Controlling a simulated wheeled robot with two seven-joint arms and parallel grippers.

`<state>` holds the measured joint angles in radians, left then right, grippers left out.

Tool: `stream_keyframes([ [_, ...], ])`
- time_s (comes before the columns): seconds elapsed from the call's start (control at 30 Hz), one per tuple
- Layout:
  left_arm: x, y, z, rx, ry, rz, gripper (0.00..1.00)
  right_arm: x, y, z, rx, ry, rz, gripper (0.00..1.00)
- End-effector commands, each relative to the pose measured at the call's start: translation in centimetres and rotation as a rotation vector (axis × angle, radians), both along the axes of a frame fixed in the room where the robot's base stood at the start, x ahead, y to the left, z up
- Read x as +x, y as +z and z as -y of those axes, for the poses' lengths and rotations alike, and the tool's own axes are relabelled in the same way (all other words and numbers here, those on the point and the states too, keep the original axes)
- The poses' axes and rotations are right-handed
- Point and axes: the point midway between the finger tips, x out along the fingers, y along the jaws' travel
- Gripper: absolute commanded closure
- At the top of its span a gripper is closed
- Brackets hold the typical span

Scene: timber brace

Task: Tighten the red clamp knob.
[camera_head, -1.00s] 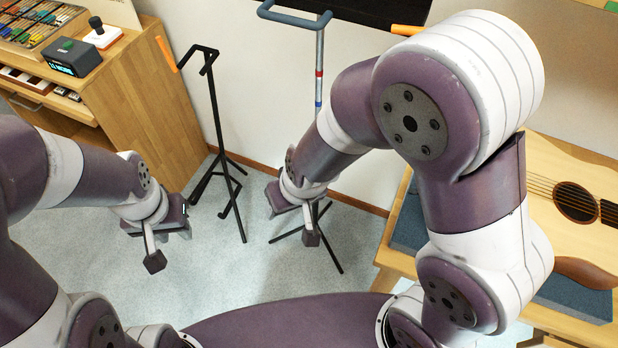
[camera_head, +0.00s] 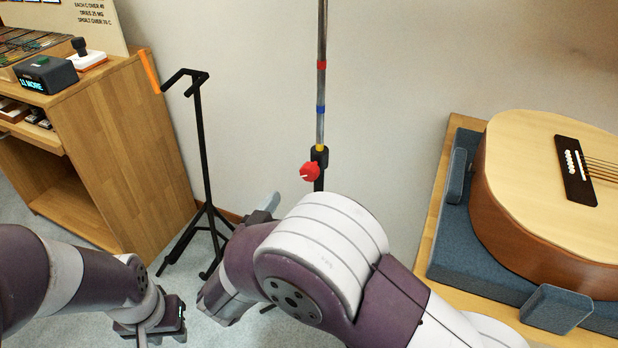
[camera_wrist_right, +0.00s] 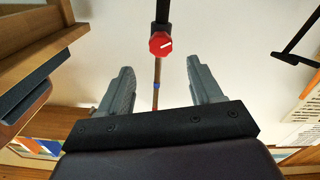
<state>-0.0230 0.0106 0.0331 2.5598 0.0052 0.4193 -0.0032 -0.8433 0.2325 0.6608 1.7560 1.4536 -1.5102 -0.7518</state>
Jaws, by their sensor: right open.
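The red clamp knob (camera_head: 310,171) sits on the black collar (camera_head: 320,156) of an upright stand, at the bottom of its metal pole (camera_head: 321,85). The pole carries red, blue and yellow bands. In the right wrist view the knob (camera_wrist_right: 161,44) shows a pale mark and lies beyond the fingertips, between their lines. My right gripper (camera_wrist_right: 163,78) is open and empty, apart from the knob. In the head view my right arm hides most of that gripper and the stand's lower part. My left gripper (camera_head: 155,328) is low at the left, its fingers unclear.
A wooden cabinet (camera_head: 120,150) is at the left. A guitar (camera_head: 530,200) lies on blue padding (camera_head: 460,245) on a wooden bench at the right. The wall behind the pole is bare.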

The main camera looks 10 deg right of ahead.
Motion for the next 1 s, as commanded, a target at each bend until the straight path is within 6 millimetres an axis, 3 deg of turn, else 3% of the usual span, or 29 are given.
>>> stream_keyframes([
  [0.1,0.0,-1.7,0.0,0.0,0.0,-0.001,0.65,2.2,-0.6,1.7,0.003,-0.005,0.001,0.35],
  [0.4,0.0,-4.1,0.0,0.0,0.0,-0.001,0.65,7.0,-0.5,4.8,0.003,0.0,0.001,0.35],
  [0.6,0.0,-4.5,0.0,0.0,0.0,-0.001,0.65,8.3,-0.2,5.6,0.002,0.002,0.0,0.35],
  [0.87,0.0,-4.4,0.0,0.0,0.0,-0.001,0.65,8.4,-0.1,5.6,0.002,0.004,-0.001,0.35],
  [1.0,0.0,-4.4,0.0,0.0,0.0,-0.001,0.65,8.4,-0.1,5.6,0.003,0.004,-0.001,0.81],
])
